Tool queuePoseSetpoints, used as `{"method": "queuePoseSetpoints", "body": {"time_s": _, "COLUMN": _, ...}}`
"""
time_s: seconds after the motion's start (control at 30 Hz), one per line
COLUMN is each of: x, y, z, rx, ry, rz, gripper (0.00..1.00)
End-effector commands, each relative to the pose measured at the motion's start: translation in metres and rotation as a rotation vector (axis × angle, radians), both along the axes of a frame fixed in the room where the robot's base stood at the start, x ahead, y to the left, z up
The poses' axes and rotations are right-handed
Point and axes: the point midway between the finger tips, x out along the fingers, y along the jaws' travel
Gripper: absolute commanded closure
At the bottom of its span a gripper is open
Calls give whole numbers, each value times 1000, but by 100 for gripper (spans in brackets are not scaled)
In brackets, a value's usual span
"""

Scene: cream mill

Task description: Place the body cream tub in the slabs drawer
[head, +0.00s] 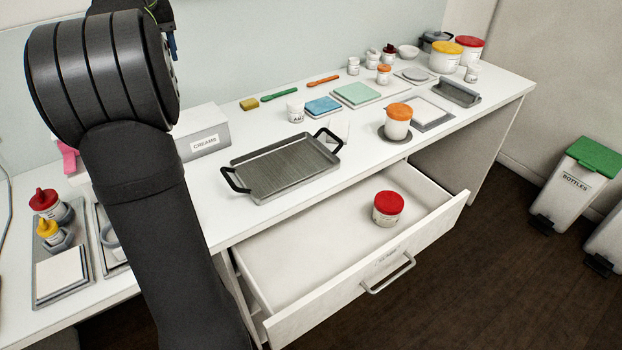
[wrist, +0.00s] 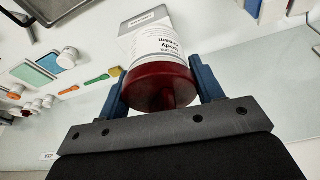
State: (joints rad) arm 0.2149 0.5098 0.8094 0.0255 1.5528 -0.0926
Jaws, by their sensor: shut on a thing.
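The body cream tub (wrist: 160,50) is white with a dark red lid, and its printed label shows in the wrist view. My gripper (wrist: 160,70) is shut on it, one blue finger on each side near the lid. In the head view the held tub does not show, and my arm hides much of the upper left. The slabs drawer (head: 300,275) stands open below the counter, with a small, blurred label above its handle (head: 388,274). Another red-lidded white tub (head: 388,209) stands upright inside it, towards the right; the drawer's left and middle floor is bare.
A grey tray with black handles (head: 282,165) lies on the counter above the drawer. An orange-lidded tub (head: 397,121) stands on a dark disc near the counter edge. A CREAMS box (head: 202,132) is beside my arm. Green-lidded bin (head: 575,180) on the right floor.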

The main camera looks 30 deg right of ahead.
Motion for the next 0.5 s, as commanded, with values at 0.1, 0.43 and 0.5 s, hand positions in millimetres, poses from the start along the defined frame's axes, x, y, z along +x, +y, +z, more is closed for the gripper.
{"method": "queuePoseSetpoints", "body": {"time_s": 0.1, "x": -31, "y": -57, "z": 1, "rx": 0, "ry": -2, "rz": -97, "gripper": 65}}
{"method": "queuePoseSetpoints", "body": {"time_s": 0.43, "x": -132, "y": -177, "z": -4, "rx": 0, "ry": -1, "rz": -344, "gripper": 65}}
{"method": "queuePoseSetpoints", "body": {"time_s": 0.5, "x": -157, "y": -198, "z": -6, "rx": 0, "ry": -1, "rz": -396, "gripper": 65}}
